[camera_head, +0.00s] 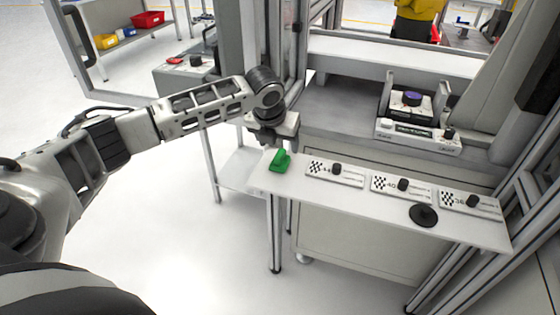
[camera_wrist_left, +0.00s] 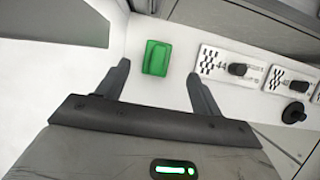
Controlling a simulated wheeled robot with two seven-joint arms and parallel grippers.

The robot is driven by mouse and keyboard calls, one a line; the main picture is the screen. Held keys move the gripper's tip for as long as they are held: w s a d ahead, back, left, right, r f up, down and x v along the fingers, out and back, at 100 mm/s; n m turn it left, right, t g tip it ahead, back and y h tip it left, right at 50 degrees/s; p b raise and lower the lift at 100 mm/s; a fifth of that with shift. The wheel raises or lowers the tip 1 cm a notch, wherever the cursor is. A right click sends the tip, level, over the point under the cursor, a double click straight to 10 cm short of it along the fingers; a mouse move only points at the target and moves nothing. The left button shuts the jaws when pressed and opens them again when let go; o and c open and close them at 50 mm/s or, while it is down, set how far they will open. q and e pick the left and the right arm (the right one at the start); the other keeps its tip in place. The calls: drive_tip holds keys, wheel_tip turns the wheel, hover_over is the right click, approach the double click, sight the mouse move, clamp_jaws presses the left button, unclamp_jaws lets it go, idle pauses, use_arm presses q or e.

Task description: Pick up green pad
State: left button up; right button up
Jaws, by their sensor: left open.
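The green pad (camera_head: 280,161) lies on the left end of the white shelf (camera_head: 330,201). In the left wrist view the green pad (camera_wrist_left: 157,58) shows just beyond the fingertips, between their lines. My left gripper (camera_head: 272,139) hangs over the shelf's left end, close to the pad. In the left wrist view my left gripper (camera_wrist_left: 157,78) has its two fingers spread wide with nothing between them. The pad looks apart from both fingers. My right gripper is not in view.
White plates with checkered marks and black knobs, such as the first plate (camera_head: 334,174), sit in a row to the right of the pad. A black disc (camera_head: 423,215) lies near the shelf's front edge. A device with a purple knob (camera_head: 411,98) stands behind on the right.

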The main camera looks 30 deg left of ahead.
sight(279, 153)
use_arm(q)
drive_tip(key=shift+x, duration=3.2)
drive_tip(key=shift+s+a, duration=0.1)
drive_tip(key=shift+a, duration=0.05)
drive_tip(key=shift+c, duration=0.3)
drive_tip(key=c, duration=1)
